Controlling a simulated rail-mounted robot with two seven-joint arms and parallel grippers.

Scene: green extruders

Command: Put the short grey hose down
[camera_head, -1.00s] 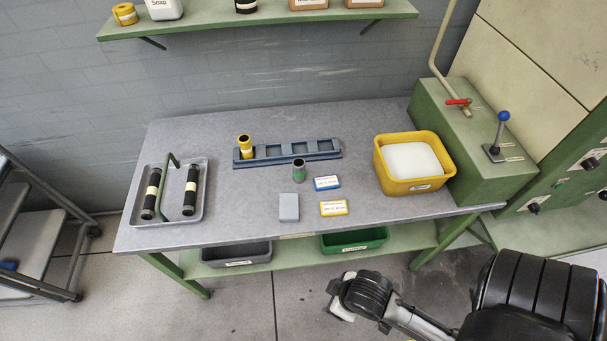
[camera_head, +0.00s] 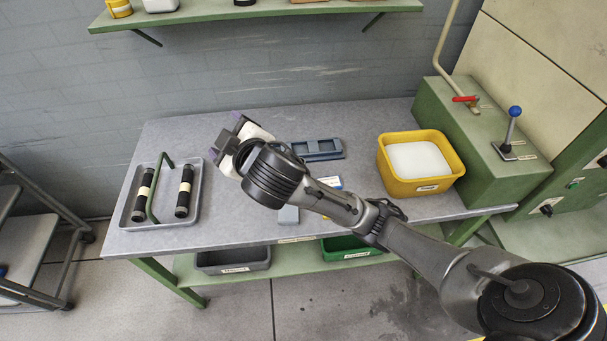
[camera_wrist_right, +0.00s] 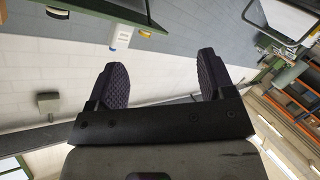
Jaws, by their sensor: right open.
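My right gripper (camera_head: 228,138) is over the back left part of the table, at the end of the arm that reaches in from the right. In the right wrist view the fingers (camera_wrist_right: 160,72) are spread apart with nothing between them. The short grey hose does not show now; the spot where a short grey cylinder with a green band stood earlier is behind my right arm. The blue-grey slotted rack (camera_head: 322,154) shows only its right part; the rest, with the yellow-topped piece, is hidden by my arm. My left gripper is not in view.
A grey tray (camera_head: 196,213) with two black rolls and a green handle stands at the left. A yellow bin (camera_head: 446,180) with white contents stands at the right, beside the green machine (camera_head: 475,140). A grey box (camera_head: 289,215) sits near the front.

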